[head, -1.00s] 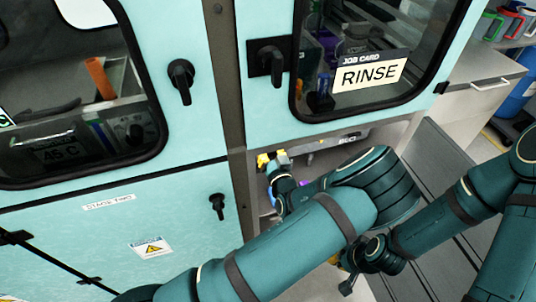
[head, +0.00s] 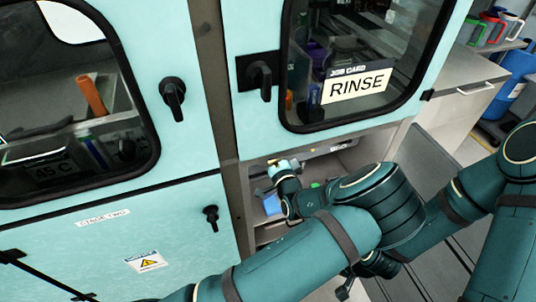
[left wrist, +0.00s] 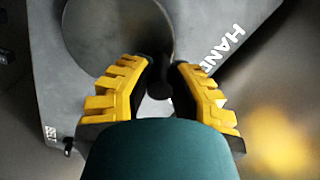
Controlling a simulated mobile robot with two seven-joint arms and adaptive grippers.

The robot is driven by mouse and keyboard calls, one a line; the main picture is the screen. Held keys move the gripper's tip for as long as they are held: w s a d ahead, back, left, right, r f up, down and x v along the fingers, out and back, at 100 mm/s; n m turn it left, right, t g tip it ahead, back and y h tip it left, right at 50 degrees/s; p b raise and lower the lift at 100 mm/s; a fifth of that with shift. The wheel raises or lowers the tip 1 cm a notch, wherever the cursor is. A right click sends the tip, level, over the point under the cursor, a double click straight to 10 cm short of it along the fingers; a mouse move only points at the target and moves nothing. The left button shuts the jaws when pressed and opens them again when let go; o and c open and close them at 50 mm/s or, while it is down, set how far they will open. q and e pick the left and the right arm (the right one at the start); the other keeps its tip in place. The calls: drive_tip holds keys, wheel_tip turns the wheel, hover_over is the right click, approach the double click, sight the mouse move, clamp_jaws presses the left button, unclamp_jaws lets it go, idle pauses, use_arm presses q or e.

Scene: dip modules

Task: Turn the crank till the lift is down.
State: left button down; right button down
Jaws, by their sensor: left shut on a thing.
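My left gripper (head: 280,168) reaches into the open bay below the RINSE cabinet. In the left wrist view its yellow fingers (left wrist: 160,85) are closed on a small dark knob (left wrist: 159,72). The knob sits at the edge of a dark round disc (left wrist: 118,38), which looks like part of the crank. Behind it is a grey plate (left wrist: 62,75) with partly hidden lettering starting "HAN". The crank is not clear in the head view. I cannot make out the lift or its height. My right gripper (head: 347,285) is low in the head view, mostly behind my left arm.
The RINSE cabinet door (head: 262,130) is above the bay, with a black handle (head: 260,75). A blue object (head: 271,204) and a small green one (head: 315,185) are in the bay. A STAGE TWO panel (head: 60,245) stands left. A grey counter (head: 470,85) is at right.

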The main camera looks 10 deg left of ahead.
use_arm(q)
drive_tip(key=shift+w+d+f+m, duration=0.1)
drive_tip(key=shift+w+d+m, duration=0.25)
drive_tip(key=shift+m, duration=0.85)
drive_tip(key=shift+w+d+m, duration=0.2)
drive_tip(key=shift+d+m, duration=0.2)
drive_tip(key=shift+m, duration=0.8)
drive_tip(key=shift+w+d+f+m, duration=0.1)
drive_tip(key=shift+w+d+m, duration=0.25)
drive_tip(key=shift+m, duration=0.85)
drive_tip(key=shift+d, duration=0.1)
drive_tip(key=c, duration=0.8)
unclamp_jaws()
drive_tip(key=shift+c, duration=0.2)
drive_tip(key=shift+s, duration=0.15)
drive_tip(key=v, duration=0.7)
drive_tip(key=shift+d, duration=0.15)
drive_tip(key=shift+s, duration=0.2)
